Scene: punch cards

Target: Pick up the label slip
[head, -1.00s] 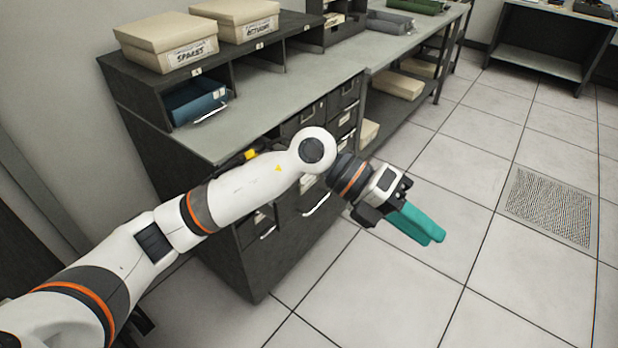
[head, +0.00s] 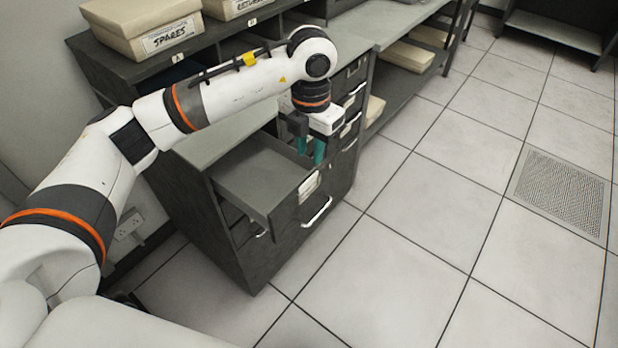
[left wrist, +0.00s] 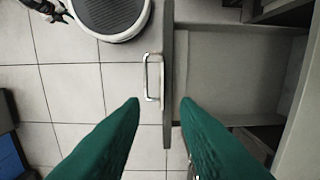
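I cannot pick out a loose label slip for certain. A small pale label (head: 309,185) shows on the front of the open drawer (head: 252,168) in the head view. My left gripper (head: 310,157) points down over the drawer's right end, near its front panel. In the left wrist view its two green fingers (left wrist: 160,102) are apart with nothing held between them. The drawer's front edge and its metal handle (left wrist: 148,78) show beyond the fingers. The drawer's visible floor looks bare; part of it is hidden.
The dark cabinet (head: 212,215) stands against the wall under a grey counter. A box marked SPARES (head: 150,28) sits on the shelf unit above. Open tiled floor (head: 410,270) lies to the right, with a vent grille (head: 565,190).

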